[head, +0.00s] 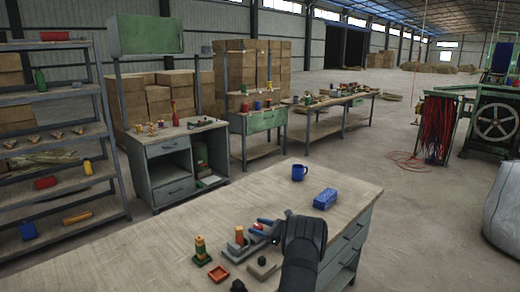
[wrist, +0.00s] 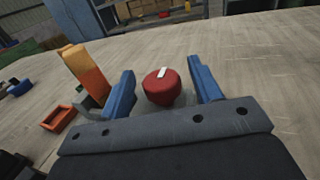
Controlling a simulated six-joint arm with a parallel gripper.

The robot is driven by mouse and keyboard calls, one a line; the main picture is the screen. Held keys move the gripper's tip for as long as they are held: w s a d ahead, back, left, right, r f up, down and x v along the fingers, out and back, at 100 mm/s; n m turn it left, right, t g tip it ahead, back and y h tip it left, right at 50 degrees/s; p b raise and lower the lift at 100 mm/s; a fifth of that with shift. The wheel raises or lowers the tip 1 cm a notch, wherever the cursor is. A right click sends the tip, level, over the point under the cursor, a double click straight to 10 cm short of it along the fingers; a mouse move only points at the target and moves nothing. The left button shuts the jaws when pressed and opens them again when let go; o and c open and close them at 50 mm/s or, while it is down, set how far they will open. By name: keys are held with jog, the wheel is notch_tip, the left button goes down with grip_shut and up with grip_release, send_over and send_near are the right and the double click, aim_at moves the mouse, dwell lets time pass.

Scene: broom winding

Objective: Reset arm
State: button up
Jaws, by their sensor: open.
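My gripper (head: 268,230) is low over the near wooden table, its blue fingers apart. In the wrist view my gripper (wrist: 161,72) is open, with a red knob (wrist: 161,87) bearing a white mark between the fingers. The knob appears clear of both fingers; whether it touches either is hard to tell. The knob's base is mostly hidden by my gripper. An orange block (wrist: 86,72) stands just left of the left finger, and it also shows in the head view (head: 239,236).
A red tray (wrist: 60,118) lies left of my gripper. A stack of coloured blocks (head: 200,250) stands further left. A blue mug (head: 298,173) and a blue box (head: 325,199) stand behind, on the right. The table (head: 130,250) is clear at left.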

jog(key=v, duration=1.7)
jog(key=shift+s+d, duration=0.1)
jog(key=shift+d, duration=0.1)
jog(key=x, duration=1.8)
jog(key=shift+m+t, duration=0.3)
jog(key=shift+m+t+h, duration=0.5)
jog(key=shift+t+h, duration=0.1)
jog(key=shift+t, duration=0.2)
jog(key=v, duration=1.7)
jog(key=shift+d, duration=0.1)
jog(key=shift+s+f, duration=0.15)
jog(key=shift+f, duration=0.35)
jog(key=x, duration=0.9)
jog(key=shift+r, duration=0.1)
jog(key=shift+w+a, duration=0.35)
jog(key=shift+a, duration=0.05)
